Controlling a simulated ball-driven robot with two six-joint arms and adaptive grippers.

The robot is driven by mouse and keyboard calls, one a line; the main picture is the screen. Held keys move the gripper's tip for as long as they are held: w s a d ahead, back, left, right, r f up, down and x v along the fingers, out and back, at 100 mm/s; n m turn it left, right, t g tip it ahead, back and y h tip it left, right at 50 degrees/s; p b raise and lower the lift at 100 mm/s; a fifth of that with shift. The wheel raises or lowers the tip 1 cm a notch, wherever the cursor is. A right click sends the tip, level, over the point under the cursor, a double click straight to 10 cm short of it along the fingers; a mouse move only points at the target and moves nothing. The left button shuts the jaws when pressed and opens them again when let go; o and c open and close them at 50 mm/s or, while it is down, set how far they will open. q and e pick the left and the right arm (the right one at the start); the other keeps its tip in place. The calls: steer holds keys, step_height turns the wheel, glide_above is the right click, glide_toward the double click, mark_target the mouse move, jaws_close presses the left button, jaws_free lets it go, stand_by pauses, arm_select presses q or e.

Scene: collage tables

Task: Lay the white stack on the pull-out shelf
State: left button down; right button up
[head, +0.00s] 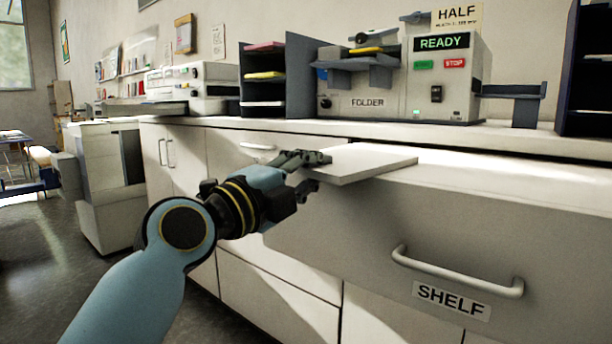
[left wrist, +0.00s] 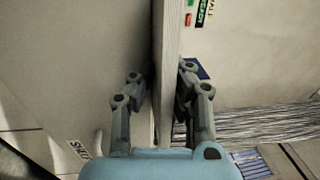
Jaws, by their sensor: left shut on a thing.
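The white stack (head: 365,164) is a flat, pale slab, held roughly level at the left end of the pull-out shelf (head: 520,182). My left gripper (head: 312,172) is shut on the stack's left edge. In the left wrist view the stack (left wrist: 166,60) shows edge-on between the fingers of my left gripper (left wrist: 163,85). The shelf stands out from under the counter, with a bar handle and a SHELF label on its front. The stack hides part of the shelf's top, and I cannot tell whether they touch. My right gripper is not in view.
A FOLDER machine (head: 440,85) with a READY display stands on the counter behind the shelf. A dark sorter (head: 265,75) with coloured paper stands left of it. The shelf's top right of the stack is clear.

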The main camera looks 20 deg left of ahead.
arm_select(q)
steer(key=shift+s+r, duration=0.1)
steer(key=shift+r, duration=0.1)
steer(key=shift+f, duration=0.15)
steer(key=c, duration=1.8)
jaws_free()
steer(key=shift+f, duration=0.2)
steer(key=o, duration=0.4)
steer(key=shift+r, duration=0.1)
steer(key=shift+o, duration=0.2)
